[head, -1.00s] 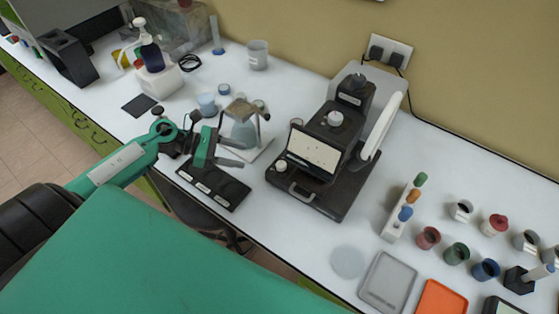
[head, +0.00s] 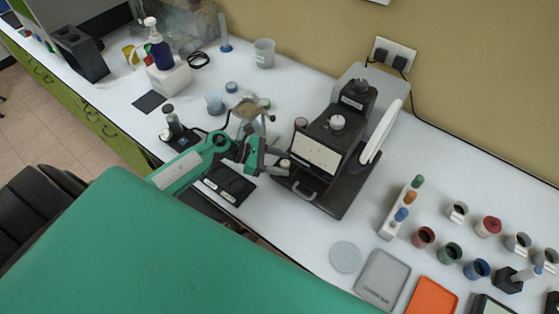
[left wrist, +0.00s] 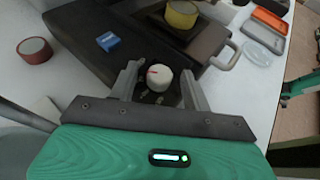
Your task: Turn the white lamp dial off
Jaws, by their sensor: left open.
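The white lamp dial (left wrist: 159,77), a round knob with a red mark, is on the side of the black instrument (head: 316,158). In the left wrist view it sits between the two fingers of my left gripper (left wrist: 160,73). The gripper is open, with visible gaps on both sides of the dial, so it does not appear to grip it. In the head view my left gripper (head: 276,161) is at the left front corner of the instrument, and its fingers partly hide the dial there. My right gripper is not in view.
A black tray (head: 229,182) lies under my left arm. A stand (head: 250,110) is close behind the gripper. A tube rack (head: 402,208), several small jars, a grey tray (head: 383,280) and an orange tray (head: 433,297) are to the right.

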